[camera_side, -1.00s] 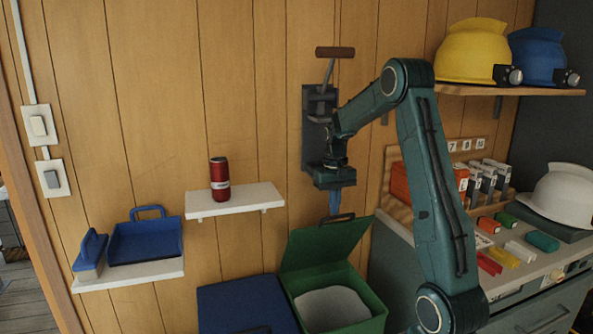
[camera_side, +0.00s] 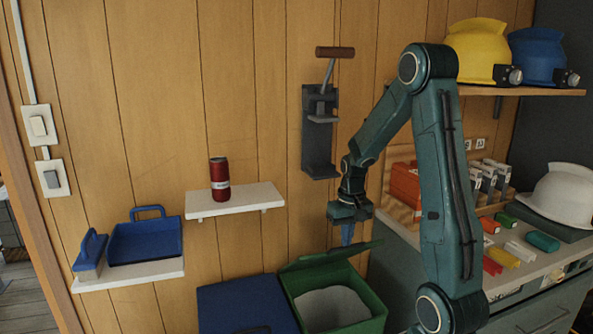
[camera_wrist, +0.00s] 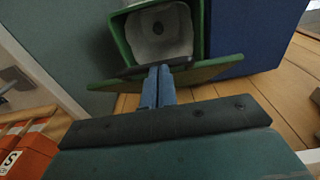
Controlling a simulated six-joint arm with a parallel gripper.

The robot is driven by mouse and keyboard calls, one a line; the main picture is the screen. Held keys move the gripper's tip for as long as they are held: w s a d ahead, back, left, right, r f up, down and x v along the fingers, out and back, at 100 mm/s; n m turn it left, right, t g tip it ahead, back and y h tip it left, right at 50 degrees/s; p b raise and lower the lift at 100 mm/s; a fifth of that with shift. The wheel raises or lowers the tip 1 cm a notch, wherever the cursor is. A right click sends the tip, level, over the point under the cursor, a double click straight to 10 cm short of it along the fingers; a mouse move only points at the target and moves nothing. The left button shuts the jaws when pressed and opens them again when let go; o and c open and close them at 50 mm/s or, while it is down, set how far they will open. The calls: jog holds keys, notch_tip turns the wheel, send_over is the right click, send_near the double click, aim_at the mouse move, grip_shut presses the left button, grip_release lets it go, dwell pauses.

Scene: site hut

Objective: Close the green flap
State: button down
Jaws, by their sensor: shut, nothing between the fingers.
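The green flap (camera_side: 330,255) is hinged at the wall side of the green bin (camera_side: 372,312) and stands partly open, seen nearly edge-on. The bin's mouth shows a white liner (camera_side: 330,308) inside. My gripper (camera_side: 346,242) is shut and empty, pointing down at the flap's upper edge from the wall side. In the wrist view the blue fingers (camera_wrist: 159,72) reach the flap (camera_wrist: 205,73), with the bin's opening beyond. I cannot tell for certain whether the fingertips touch the flap.
A closed blue bin (camera_side: 245,305) stands left of the green one. A counter (camera_side: 400,228) with small coloured items is at right. A wall lever (camera_side: 320,130) is above, and a shelf with a red can (camera_side: 219,180) is at upper left.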

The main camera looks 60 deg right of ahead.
jog(key=s+a+f, duration=0.3)
jog(key=f, duration=0.2)
jog(key=s+a+f, duration=0.2)
jog(key=f, duration=0.3)
jog(key=shift+s+a+f, duration=0.4)
jog(key=shift+r, duration=0.2)
notch_tip(320, 180, up, 13)
jog(key=shift+s+a+r, duration=0.2)
jog(key=shift+s+a, duration=0.1)
dwell(0.9)
jog(key=shift+w+d, duration=0.1)
jog(key=shift+w+d+g+y, duration=0.55)
jog(key=shift+w+d, duration=0.3)
jog(key=shift+d, duration=0.15)
jog(key=shift+w+d+g+y, duration=0.55)
jog(key=shift+w+d, duration=0.3)
jog(key=shift+d, duration=0.15)
jog(key=shift+f, duration=0.1)
notch_tip(320, 180, down, 14)
jog(key=s+a, duration=0.2)
jog(key=shift+r, duration=0.25)
